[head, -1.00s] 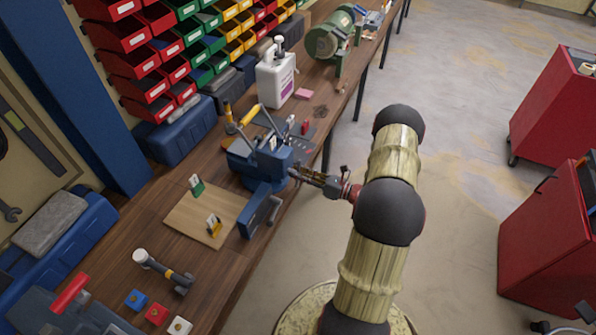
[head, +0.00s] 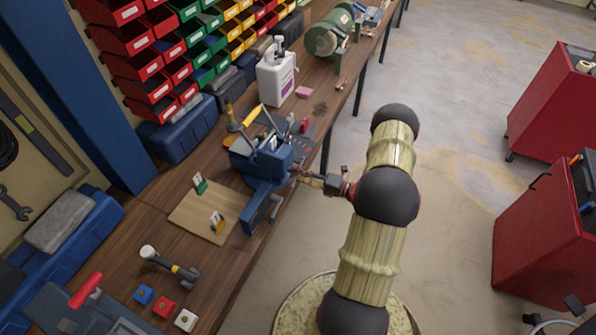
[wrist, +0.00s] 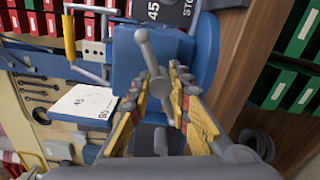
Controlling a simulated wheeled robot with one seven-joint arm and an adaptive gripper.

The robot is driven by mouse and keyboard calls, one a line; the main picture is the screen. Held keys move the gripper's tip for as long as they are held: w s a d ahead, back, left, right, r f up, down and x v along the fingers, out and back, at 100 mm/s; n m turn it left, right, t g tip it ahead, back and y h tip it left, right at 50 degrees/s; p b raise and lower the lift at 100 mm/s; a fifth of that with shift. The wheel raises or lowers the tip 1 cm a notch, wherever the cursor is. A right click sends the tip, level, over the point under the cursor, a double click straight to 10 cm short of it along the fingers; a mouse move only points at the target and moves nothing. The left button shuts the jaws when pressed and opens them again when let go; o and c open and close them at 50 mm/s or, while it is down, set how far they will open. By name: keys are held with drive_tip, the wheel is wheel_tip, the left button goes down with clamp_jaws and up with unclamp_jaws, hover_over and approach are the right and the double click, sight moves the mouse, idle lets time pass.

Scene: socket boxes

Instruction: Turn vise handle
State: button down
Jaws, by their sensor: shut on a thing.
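The blue vise (head: 262,158) is fixed to the workbench near its front edge, and its blue body (wrist: 140,62) fills the middle of the wrist view. The grey vise handle (wrist: 152,58) is a bar with a rounded end, running between my fingers in the wrist view. My gripper (wrist: 163,85) is shut on this handle, with a yellow-padded finger on each side. In the head view my gripper (head: 305,178) reaches the vise from the right, and the handle there is mostly hidden by it.
A white jug (head: 276,80) and green grinder (head: 325,38) stand farther back. Red cabinets (head: 545,235) are at right, with open floor between.

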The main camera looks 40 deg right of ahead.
drive_tip(key=shift+s+d+f+m+p, duration=0.1)
drive_tip(key=shift+m+p, duration=0.3)
drive_tip(key=shift+m, duration=1.1)
drive_tip(key=shift+f+m, duration=0.1)
drive_tip(key=shift+m, duration=1)
idle(2.3)
drive_tip(key=c, duration=1.6)
unclamp_jaws()
drive_tip(key=shift+c, duration=0.2)
drive_tip(key=shift+s+p, duration=0.1)
drive_tip(key=shift+p, duration=0.2)
drive_tip(key=v, duration=1.1)
drive_tip(key=shift+s+d, duration=0.15)
drive_tip(key=shift+s, duration=0.25)
